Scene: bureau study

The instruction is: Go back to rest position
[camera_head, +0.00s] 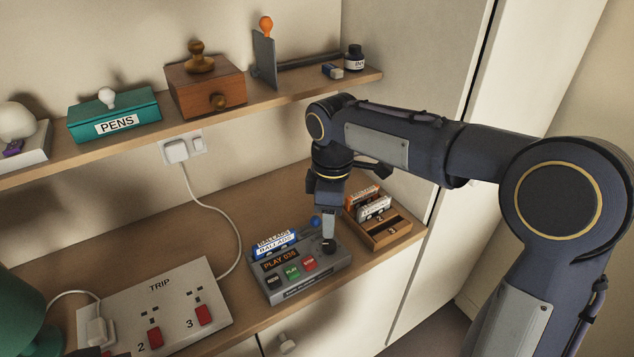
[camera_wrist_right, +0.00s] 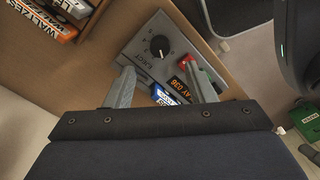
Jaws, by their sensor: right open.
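My right gripper (camera_head: 328,228) is open and points down over the right part of a grey tape player (camera_head: 324,274), close to its black knob (camera_head: 328,246). In the right wrist view, the two fingers of my right gripper (camera_wrist_right: 159,68) stand apart, with the player's panel (camera_wrist_right: 140,44) and knob (camera_wrist_right: 159,46) beyond them. Nothing is seen held between the fingers. I cannot tell whether a finger touches the player. A blue "BALLADS" cassette (camera_head: 274,243) stands at the player's back; its display reads "PLAY 036". My left gripper is not in view.
A wooden cassette rack (camera_head: 390,237) stands right of the player, near the desk's right edge. A "TRIP" switch panel (camera_head: 180,290) with a plug and cable lies left. A shelf (camera_head: 270,103) above holds a "PENS" box (camera_head: 133,113) and a wooden box (camera_head: 205,88).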

